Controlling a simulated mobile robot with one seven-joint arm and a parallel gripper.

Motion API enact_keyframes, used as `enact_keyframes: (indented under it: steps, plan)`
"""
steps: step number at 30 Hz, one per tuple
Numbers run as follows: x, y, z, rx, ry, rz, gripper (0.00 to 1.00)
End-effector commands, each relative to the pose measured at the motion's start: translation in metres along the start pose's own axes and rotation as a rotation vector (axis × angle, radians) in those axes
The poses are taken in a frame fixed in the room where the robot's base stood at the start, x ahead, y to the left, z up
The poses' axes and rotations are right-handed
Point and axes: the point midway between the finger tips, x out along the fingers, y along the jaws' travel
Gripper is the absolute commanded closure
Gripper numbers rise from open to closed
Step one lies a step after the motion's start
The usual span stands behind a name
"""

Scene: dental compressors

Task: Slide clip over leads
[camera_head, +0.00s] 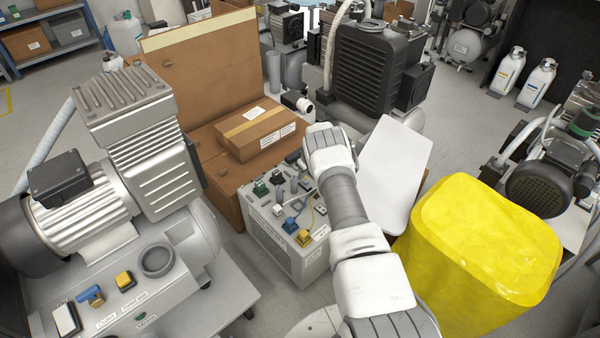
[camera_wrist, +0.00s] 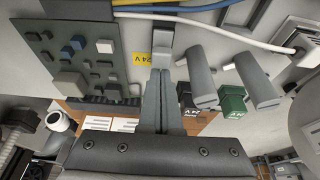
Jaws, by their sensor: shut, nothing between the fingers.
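In the wrist view my gripper (camera_wrist: 163,75) is shut, its two fingers together with nothing held between them. Its tips are by a small light-grey piece (camera_wrist: 163,42), which may be the clip; I cannot tell whether they touch it. Blue and yellow leads (camera_wrist: 180,10) and a white lead (camera_wrist: 225,33) run across the top, beyond the fingertips. I cannot tell whether the grey piece is around the leads or beside them. In the head view the control box (camera_head: 280,242) stands under my arm, and my fingers are mostly hidden.
A yellow 24V label (camera_wrist: 141,59), two grey cylinders (camera_wrist: 245,80) and a green terminal block (camera_wrist: 232,101) are close to the fingers. A circuit board (camera_wrist: 75,60) is at left. A cardboard box (camera_head: 262,132) stands behind the control box, a yellow-covered object (camera_head: 480,240) at right.

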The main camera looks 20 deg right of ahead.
Motion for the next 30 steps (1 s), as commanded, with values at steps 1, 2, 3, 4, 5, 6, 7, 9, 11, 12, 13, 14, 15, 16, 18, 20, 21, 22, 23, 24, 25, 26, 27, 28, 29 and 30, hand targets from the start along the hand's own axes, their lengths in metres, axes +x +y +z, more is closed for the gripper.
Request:
enact_keyframes:
  steps: [1,2,3,4,5,6,7,9,11,12,13,14,15,16,18,20,21,22,23,24,25,26,27,28,29,30]
  plan:
    - [0.0,0.0,0.0,0.001,0.0,0.0,1.0]
    - [0.0,0.0,0.001,0.0,0.0,0.0,1.0]
    - [0.0,0.0,0.001,0.0,0.0,0.0,1.0]
    - [0.0,0.0,0.001,0.0,0.0,0.0,1.0]
    - [0.0,0.0,0.001,0.0,0.0,0.0,1.0]
    - [0.0,0.0,0.001,0.0,0.0,0.0,1.0]
    - [0.0,0.0,0.001,0.0,0.0,0.0,1.0]
    - [0.0,0.0,0.001,0.0,0.0,0.0,1.0]
    - [-0.001,0.0,0.001,0.0,0.0,0.0,1.0]
    - [-0.002,0.0,0.002,0.001,0.0,-0.001,1.0]
    - [-0.003,0.001,0.004,0.002,0.0,-0.001,1.0]
    - [-0.005,0.001,0.005,0.002,0.0,-0.002,1.0]
    - [-0.007,0.002,0.009,0.004,-0.001,-0.002,1.0]
    - [-0.009,0.002,0.013,0.006,-0.002,-0.001,1.0]
    - [-0.012,0.003,0.021,0.007,-0.002,-0.002,1.0]
    - [-0.014,0.002,0.028,0.006,-0.001,-0.002,1.0]
    - [-0.015,0.002,0.032,0.007,-0.002,-0.001,1.0]
    - [-0.016,0.002,0.034,0.005,-0.002,-0.001,1.0]
    - [-0.017,0.001,0.036,0.003,-0.002,-0.002,1.0]
    - [-0.017,0.001,0.039,0.003,-0.001,-0.001,1.0]
    - [-0.017,0.001,0.041,0.002,-0.001,-0.001,1.0]
    - [-0.017,0.001,0.042,0.001,-0.001,-0.001,1.0]
    - [-0.017,0.0,0.043,0.0,-0.001,-0.001,1.0]
    - [-0.016,0.0,0.044,-0.001,-0.001,-0.001,1.0]
    - [-0.016,0.0,0.044,-0.001,-0.001,-0.001,1.0]
    - [-0.015,0.0,0.045,-0.001,-0.001,-0.001,1.0]
